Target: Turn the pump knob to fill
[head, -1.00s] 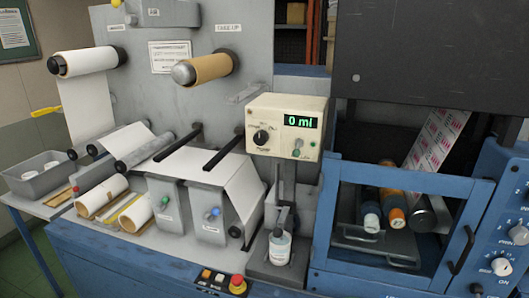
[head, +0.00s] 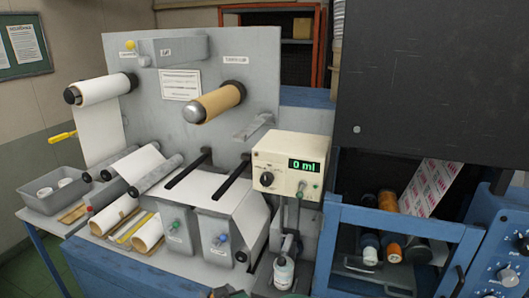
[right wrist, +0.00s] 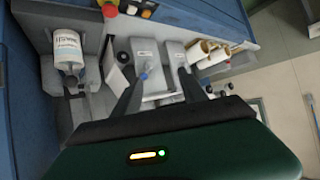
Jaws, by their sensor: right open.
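The cream pump box (head: 290,164) stands on a grey post in the head view, and its green display (head: 304,165) reads 0 ml. The black round pump knob (head: 267,179) is on the left of its face; its setting is too small to read. A white bottle (head: 284,272) stands below, under the pump's nozzle, and also shows at the left of the right wrist view (right wrist: 68,50). My right gripper (right wrist: 156,76) is open and empty, over the front of the machine, apart from the pump knob. My left gripper is not in view.
A blue-framed guard (head: 400,222) is on the right. A red stop button (right wrist: 109,11) shows at the wrist view's top.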

